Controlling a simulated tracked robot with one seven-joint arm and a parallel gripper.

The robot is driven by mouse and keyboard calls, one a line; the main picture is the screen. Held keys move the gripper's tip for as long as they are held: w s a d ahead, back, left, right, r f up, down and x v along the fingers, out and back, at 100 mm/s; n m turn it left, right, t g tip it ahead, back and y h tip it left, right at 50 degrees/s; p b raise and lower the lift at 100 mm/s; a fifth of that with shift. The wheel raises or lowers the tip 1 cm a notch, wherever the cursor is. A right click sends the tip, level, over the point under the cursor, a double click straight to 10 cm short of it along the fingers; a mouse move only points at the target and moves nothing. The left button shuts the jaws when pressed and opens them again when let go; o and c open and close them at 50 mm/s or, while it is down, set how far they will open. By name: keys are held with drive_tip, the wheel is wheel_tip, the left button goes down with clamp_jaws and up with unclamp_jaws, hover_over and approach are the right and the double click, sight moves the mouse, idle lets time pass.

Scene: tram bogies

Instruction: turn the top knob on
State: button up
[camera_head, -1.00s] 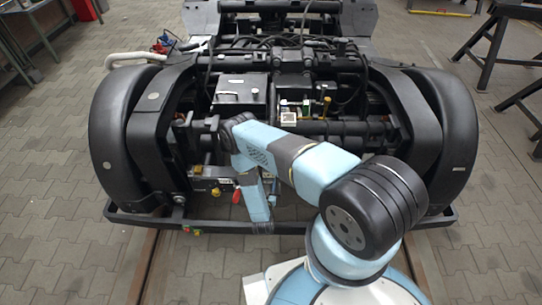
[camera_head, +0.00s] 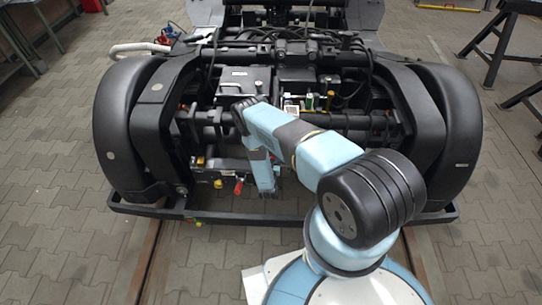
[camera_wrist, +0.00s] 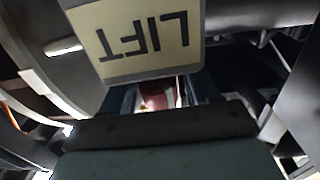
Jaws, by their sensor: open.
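My gripper (camera_wrist: 162,92) shows in the wrist view, open, with its dark fingers either side of a gap. A red part (camera_wrist: 154,97) shows through this gap, partly covered by a pale plate marked LIFT (camera_wrist: 138,40), which appears upside down. I cannot tell whether the fingers touch the red part. In the head view, a red handle (camera_head: 238,187) and a yellow knob-like part (camera_head: 218,183) sit low on the bogie's front, left of my forearm. Another small yellow part (camera_head: 200,161) is above them. I cannot tell which is the top knob.
The black bogie (camera_head: 130,180) fills the middle, with curved guards at both sides and a low front bar (camera_head: 330,217). Pipes and cables crowd around my gripper. Dark trestles (camera_head: 495,45) stand at the right.

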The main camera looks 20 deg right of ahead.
drive_tip(key=shift+w+d, duration=0.15)
drive_tip(key=shift+w, duration=0.25)
drive_tip(key=c, duration=1)
drive_tip(key=shift+o, duration=0.2)
drive_tip(key=shift+n+y, duration=0.3)
drive_tip(key=shift+y, duration=0.1)
drive_tip(key=shift+a+n+t+y, duration=0.2)
drive_tip(key=shift+n+y, duration=0.8)
drive_tip(key=shift+y, duration=0.55)
drive_tip(key=shift+a+n+t+y, duration=0.15)
drive_tip(key=shift+n+y, duration=0.85)
drive_tip(key=shift+y, duration=0.6)
drive_tip(key=shift+a+n+t+y, duration=0.1)
drive_tip(key=shift+a+n+y, duration=0.1)
drive_tip(key=shift+n+y, duration=1.1)
drive_tip(key=shift+y, duration=0.35)
drive_tip(key=o, duration=1)
drive_tip(key=shift+c, duration=0.2)
